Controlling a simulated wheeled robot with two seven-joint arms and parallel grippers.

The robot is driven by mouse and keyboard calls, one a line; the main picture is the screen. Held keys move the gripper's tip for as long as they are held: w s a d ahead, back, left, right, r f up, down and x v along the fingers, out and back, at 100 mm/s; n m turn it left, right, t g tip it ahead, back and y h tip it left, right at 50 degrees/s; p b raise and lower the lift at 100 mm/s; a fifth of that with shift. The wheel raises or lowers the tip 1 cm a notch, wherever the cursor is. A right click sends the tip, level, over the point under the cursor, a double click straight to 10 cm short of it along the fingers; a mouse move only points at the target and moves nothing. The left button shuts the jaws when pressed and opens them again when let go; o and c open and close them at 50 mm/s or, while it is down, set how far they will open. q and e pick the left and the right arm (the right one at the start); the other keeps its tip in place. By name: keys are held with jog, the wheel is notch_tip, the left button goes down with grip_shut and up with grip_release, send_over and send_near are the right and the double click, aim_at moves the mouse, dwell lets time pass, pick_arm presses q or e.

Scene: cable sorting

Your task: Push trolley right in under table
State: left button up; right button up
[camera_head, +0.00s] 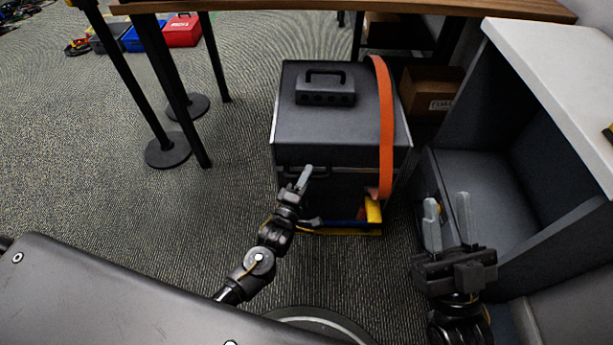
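The trolley (345,235) shows as a low yellow and blue base under a large dark grey case (300,135). An orange strap (386,125) runs over the case's right side, and a small black handled box (325,92) sits on its lid. The case stands in front of the wooden table (340,6), whose top crosses the upper edge of the view. My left gripper (304,180) is at the case's front face, near its front handle; its finger gap is not clear and contact cannot be told. My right gripper (449,212) is open and empty, right of the trolley.
A grey cabinet (545,75) with a white top stands close on the right. A cardboard box (432,90) lies behind the case. Black posts with round bases (167,151) stand left, near a table leg. Red (182,30) and blue toolboxes are far left. Carpet left of the case is clear.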

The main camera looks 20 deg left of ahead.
pick_arm(q)
grip_shut()
jog(key=shift+w, duration=0.1)
